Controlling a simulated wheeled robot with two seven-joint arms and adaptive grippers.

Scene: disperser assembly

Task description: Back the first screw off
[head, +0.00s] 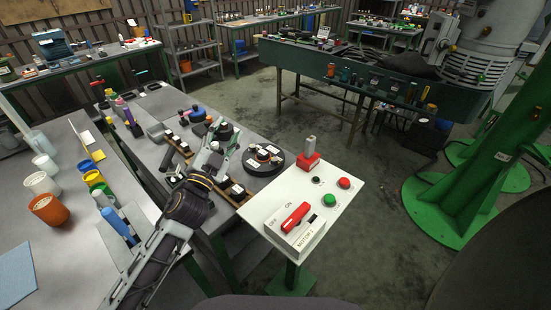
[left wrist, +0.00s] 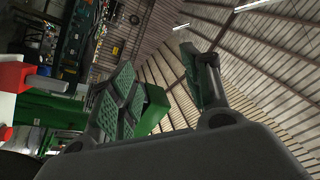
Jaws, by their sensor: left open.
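My left gripper (head: 222,138) is over the workbench, left of a black round plate (head: 247,162). Its green-padded fingers stand apart in the left wrist view (left wrist: 160,85), with nothing between them. I cannot make out a separate screw; any screw is too small to tell or hidden. My right gripper is in neither view.
A white control box (head: 262,208) marked MOTOR has a red switch (head: 295,217), a green button (head: 330,200) and a red button (head: 344,183). Orange (head: 50,210) and white cups stand at left.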

